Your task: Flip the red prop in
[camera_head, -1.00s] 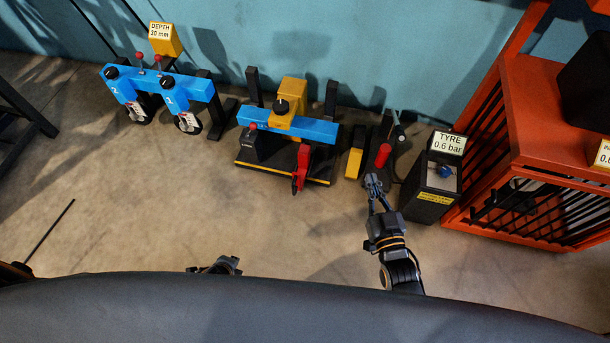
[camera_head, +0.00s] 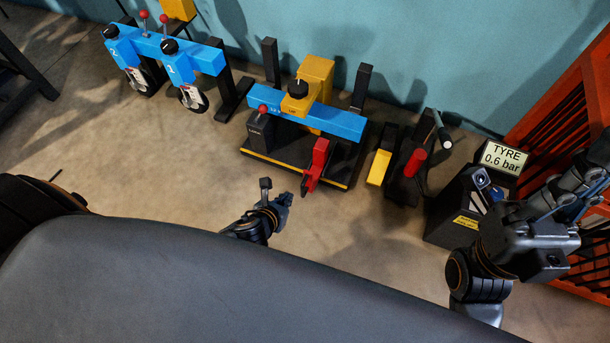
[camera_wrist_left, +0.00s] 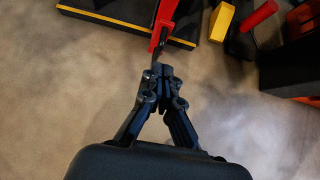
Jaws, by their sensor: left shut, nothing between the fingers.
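The red prop (camera_head: 316,163) stands out from the front of the black and yellow base, beneath a blue crossbar (camera_head: 335,122). It also shows at the top of the left wrist view (camera_wrist_left: 164,18). My left gripper (camera_head: 276,193) is shut and empty, in front of the base and to the left of the prop in the head view. In the left wrist view, its closed fingertips (camera_wrist_left: 161,72) lie just below the prop's dark lower end; I cannot tell whether they touch. My right gripper (camera_head: 545,200) is over the tyre box at the right; its jaw state is unclear.
A yellow block (camera_head: 379,167) and a red handle (camera_head: 415,163) stand right of the base. The black tyre box (camera_head: 456,209) and an orange cage (camera_head: 570,88) are further right. A blue two-dial stand (camera_head: 195,56) is back left. Floor in front is clear.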

